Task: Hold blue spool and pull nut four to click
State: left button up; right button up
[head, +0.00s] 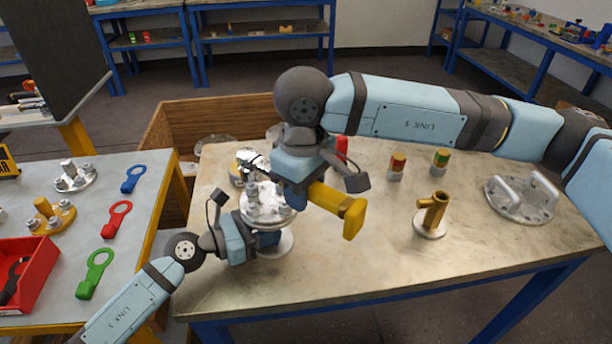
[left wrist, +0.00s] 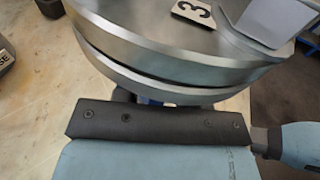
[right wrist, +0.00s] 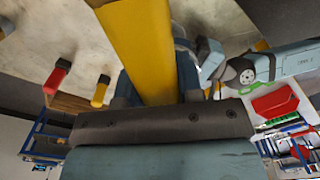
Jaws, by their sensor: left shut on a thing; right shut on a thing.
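The silver flanged vessel (head: 262,212) stands at the left of the bench, on a pale round base. My left gripper (head: 268,238) is shut low on the vessel, below the flanges; a little blue of the spool (left wrist: 152,101) shows there, the rest is hidden. My right gripper (head: 305,190) is above and right of the vessel, shut on a yellow-handled tool (head: 340,208). The yellow handle (right wrist: 140,45) also shows in the right wrist view. Nut four cannot be made out.
A brass fitting (head: 432,215), two banded cylinders (head: 440,161) and a flange with handles (head: 520,200) stand on the bench. The left table holds blue, red and green ring tools (head: 95,272) and a red bin (head: 32,275). The bench's front is clear.

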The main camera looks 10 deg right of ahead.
jog(key=shift+f, duration=0.4)
jog(key=shift+f, duration=0.15)
jog(key=shift+f, duration=1.05)
pick_arm(q)
jog(key=o, duration=0.9)
pick_arm(e)
jog(key=shift+m, duration=0.8)
jog(key=r, duration=0.1)
jog(key=a+r, duration=0.1)
jog(key=r, duration=0.1)
jog(key=s+r, duration=0.1)
jog(key=r, duration=0.1)
jog(key=shift+a, duration=0.15)
